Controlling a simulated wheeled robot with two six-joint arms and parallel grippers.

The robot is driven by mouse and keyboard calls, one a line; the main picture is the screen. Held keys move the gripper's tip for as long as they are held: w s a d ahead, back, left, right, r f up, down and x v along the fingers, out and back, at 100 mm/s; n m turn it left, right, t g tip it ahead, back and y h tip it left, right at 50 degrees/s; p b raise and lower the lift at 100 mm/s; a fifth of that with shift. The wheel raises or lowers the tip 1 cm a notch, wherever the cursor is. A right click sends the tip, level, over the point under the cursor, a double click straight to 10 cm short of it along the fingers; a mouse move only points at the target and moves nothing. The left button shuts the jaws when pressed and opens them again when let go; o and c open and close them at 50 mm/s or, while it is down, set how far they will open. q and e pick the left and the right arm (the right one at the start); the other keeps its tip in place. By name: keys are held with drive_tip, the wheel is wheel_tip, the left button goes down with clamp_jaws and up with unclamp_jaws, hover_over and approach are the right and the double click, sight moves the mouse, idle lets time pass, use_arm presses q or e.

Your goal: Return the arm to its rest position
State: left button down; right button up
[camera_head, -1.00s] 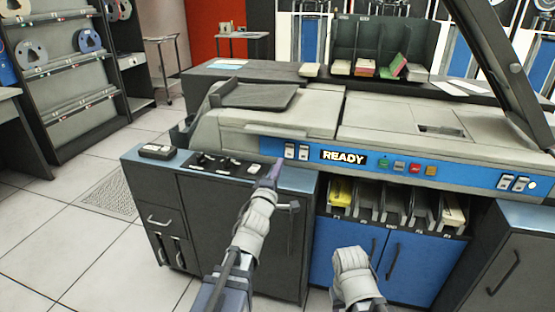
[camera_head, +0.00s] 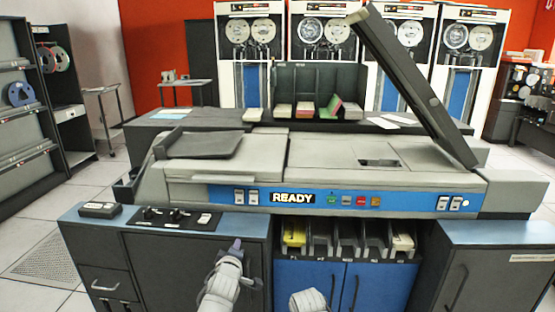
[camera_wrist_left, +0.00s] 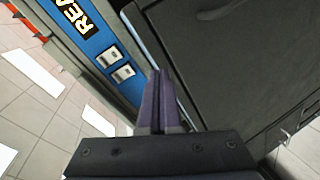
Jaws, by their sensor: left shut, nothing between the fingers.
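My left gripper (camera_head: 236,244) is in front of the dark cabinet below the card machine. Its purple fingers also show in the left wrist view (camera_wrist_left: 157,95), closed together with nothing between them. The grey and blue card machine (camera_head: 330,160) stands behind it, with a lit READY sign (camera_head: 293,198). The sign is partly visible in the left wrist view, beside two white switches. My right arm's pale wrist shows at the bottom edge of the head view; its fingers cannot be seen.
A dark cabinet (camera_head: 190,262) and a blue-doored cabinet (camera_head: 345,285) stand close in front. Card trays (camera_head: 345,238) sit under the machine. A raised dark lid (camera_head: 415,80) leans at the right. Tiled floor (camera_head: 45,262) is open at the left.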

use_arm(q)
drive_tip(key=s+d+f+m+g, duration=0.6)
drive_tip(key=s+f+m+g, duration=0.3)
drive_tip(key=s+f, duration=0.3)
drive_tip(key=s+d+f+m+g, duration=0.2)
drive_tip(key=s+m+g, duration=0.15)
drive_tip(key=s, duration=0.35)
drive_tip(key=s+d+f+m+g, duration=0.2)
drive_tip(key=s+m+g, duration=0.1)
drive_tip(key=s+m, duration=0.25)
wheel_tip(320, 180, up, 28)
drive_tip(key=p, duration=2.7)
drive_tip(key=shift+f+n, duration=0.2)
drive_tip(key=shift+n, duration=0.1)
use_arm(e)
wheel_tip(320, 180, up, 27)
drive_tip(key=shift+r, duration=0.2)
use_arm(q)
drive_tip(key=shift+t, duration=0.25)
use_arm(e)
drive_tip(key=shift+c, duration=0.2)
